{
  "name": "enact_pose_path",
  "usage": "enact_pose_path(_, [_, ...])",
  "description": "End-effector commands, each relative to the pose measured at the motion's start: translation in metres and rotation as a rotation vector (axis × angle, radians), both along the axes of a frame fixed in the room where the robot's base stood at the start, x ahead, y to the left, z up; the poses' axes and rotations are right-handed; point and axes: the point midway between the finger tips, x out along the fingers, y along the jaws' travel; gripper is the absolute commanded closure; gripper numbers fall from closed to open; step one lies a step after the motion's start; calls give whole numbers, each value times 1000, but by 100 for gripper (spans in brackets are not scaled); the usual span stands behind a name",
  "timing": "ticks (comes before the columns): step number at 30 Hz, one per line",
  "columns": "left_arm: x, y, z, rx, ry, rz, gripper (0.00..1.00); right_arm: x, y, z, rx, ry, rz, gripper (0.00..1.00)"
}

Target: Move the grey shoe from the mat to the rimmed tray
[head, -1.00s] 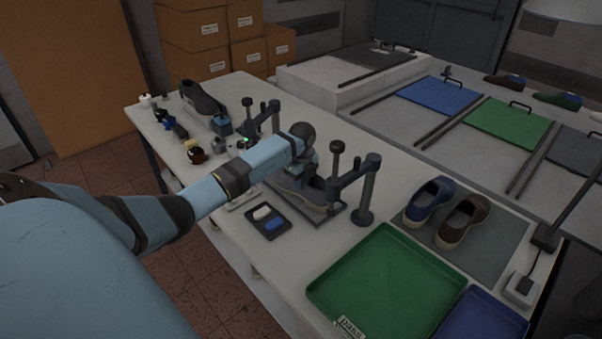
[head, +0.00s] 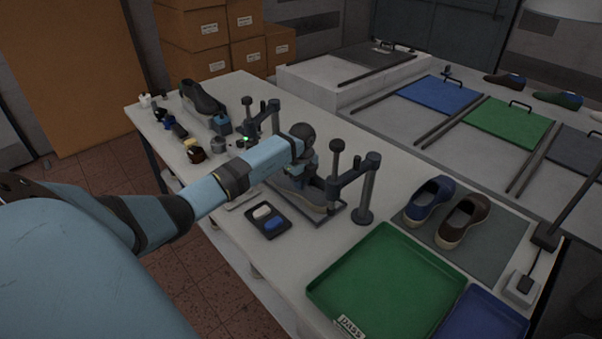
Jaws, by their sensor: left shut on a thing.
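A grey shoe (head: 300,196) with a paler sole is at a dark base plate (head: 326,219) between two clamp stands, partly hidden by my arm. My left gripper (head: 309,177) is over this shoe and shut on it; its fingertips are mostly hidden. I cannot tell whether the sole touches the plate. A grey mat (head: 487,257) lies at the right of the table, with a blue shoe (head: 428,200) and a brown shoe (head: 462,221) on it. A green rimmed tray (head: 385,285) is empty at the front. My right gripper is not in view.
A dark clamp stand (head: 365,190) rises between the held shoe and the mat. A small black tray (head: 267,221) holds a white and a blue piece. A blue tray (head: 485,318) adjoins the green one.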

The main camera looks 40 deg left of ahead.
Motion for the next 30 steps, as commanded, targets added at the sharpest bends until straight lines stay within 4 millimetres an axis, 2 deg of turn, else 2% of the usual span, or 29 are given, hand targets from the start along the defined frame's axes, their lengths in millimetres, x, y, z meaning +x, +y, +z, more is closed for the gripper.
enact_pose_path(2, [0,0,1,0,-1,0,100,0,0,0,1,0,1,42])
enact_pose_path(3, [0,0,1,0,-1,0,82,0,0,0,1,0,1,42])
enact_pose_path(6, [0,0,1,0,-1,0,59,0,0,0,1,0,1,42])
enact_pose_path(7, [0,0,1,0,-1,0,56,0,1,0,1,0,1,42])
enact_pose_path(15, [0,0,0,0,1,0,56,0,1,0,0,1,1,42])
enact_pose_path(19, [1,0,11,0,-1,0,56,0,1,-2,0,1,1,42])
enact_pose_path(23, [1,1,34,3,-3,0,56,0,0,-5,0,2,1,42])
enact_pose_path(30, [2,0,90,3,-4,0,56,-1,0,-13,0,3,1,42])
